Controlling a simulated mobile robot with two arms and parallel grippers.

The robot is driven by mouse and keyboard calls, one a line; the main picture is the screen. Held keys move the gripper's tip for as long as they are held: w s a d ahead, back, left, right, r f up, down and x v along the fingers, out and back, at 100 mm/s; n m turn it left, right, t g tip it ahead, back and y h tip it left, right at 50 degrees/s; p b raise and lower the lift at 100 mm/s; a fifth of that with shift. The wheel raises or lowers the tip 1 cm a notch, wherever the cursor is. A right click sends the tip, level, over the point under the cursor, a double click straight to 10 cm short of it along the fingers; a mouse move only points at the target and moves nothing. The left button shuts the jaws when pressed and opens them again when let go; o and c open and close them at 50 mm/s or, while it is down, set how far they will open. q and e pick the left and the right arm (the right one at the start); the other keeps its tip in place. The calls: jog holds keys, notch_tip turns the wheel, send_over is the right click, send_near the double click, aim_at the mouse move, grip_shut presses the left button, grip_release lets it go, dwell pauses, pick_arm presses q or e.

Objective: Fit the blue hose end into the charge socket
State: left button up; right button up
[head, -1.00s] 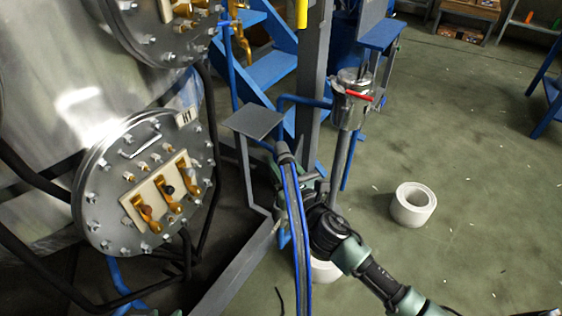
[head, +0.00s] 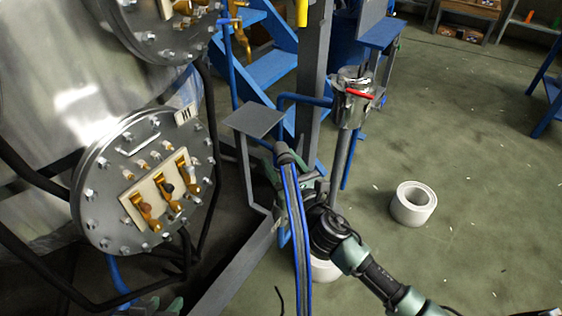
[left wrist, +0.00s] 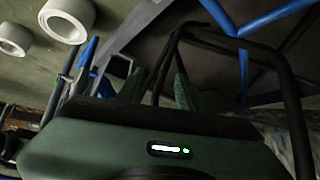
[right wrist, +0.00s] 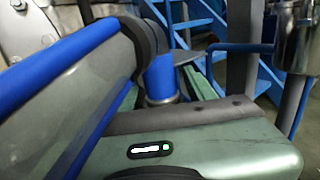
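The blue-edged grey hose (head: 297,235) arches up from the bottom of the head view to a dark collar (head: 283,152). In the right wrist view the blue hose end (right wrist: 160,78) points down below the collar, with a metal ring at its tip. My right gripper (right wrist: 165,95) has its green fingers on either side of the hose end and appears closed on it; the hose partly hides them. My left gripper (left wrist: 157,88) is open and empty, low by the black pipes; only its green tips show in the head view (head: 165,306). I cannot make out the charge socket for certain.
A blue bent pipe (head: 305,100) and a grey plate (head: 254,121) stand close by the hose end. The bolted round flange (head: 120,215) with black pipes is at left. A metal canister (head: 354,100) with a red handle is at right. A white roll (head: 413,204) lies on open floor.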

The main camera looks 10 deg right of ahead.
aim_at(283, 167)
jog(key=shift+f, duration=0.1)
jog(key=shift+s, duration=0.1)
jog(key=shift+s+d, duration=0.1)
jog(key=shift+s, duration=0.25)
pick_arm(q)
jog(key=s, duration=0.1)
jog(key=s+f+g, duration=0.1)
jog(key=s+a+g, duration=0.1)
jog(key=shift+s+a+f+p, duration=0.1)
jog(key=shift+s+f+p, duration=0.15)
jog(key=shift+p, duration=0.1)
pick_arm(e)
jog(key=v, duration=0.7)
